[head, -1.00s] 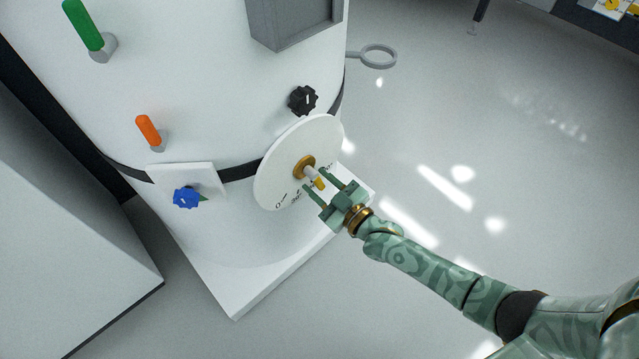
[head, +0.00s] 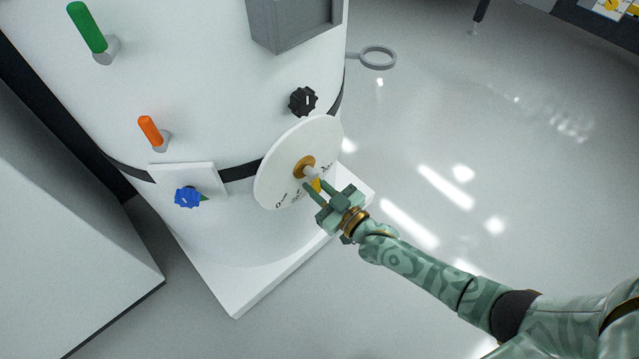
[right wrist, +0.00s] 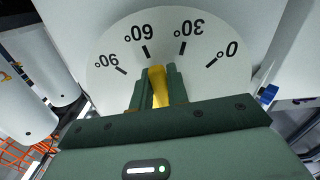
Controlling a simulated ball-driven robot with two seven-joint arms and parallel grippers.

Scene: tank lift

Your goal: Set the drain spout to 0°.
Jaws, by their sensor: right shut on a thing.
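The drain spout's round white dial plate (head: 277,172) is on the lower front of the white tank, with its brass hub (head: 304,167) at the centre. In the right wrist view the dial (right wrist: 108,58) shows marks for 0°, 30°, 60° and 90°. The yellow spout tip (right wrist: 158,86) points between 60° and 30°, nearer to 60°. It also shows in the head view (head: 316,185). My right gripper (head: 317,190) is shut on the spout, with one finger on each side of it. My left gripper is not in view.
A black knob (head: 303,101) sits above the dial. A blue knob (head: 187,197), an orange lever (head: 151,131) and a green lever (head: 87,27) are to the left on the tank. A grey ring (head: 378,58) sticks out at right. The floor at right is clear.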

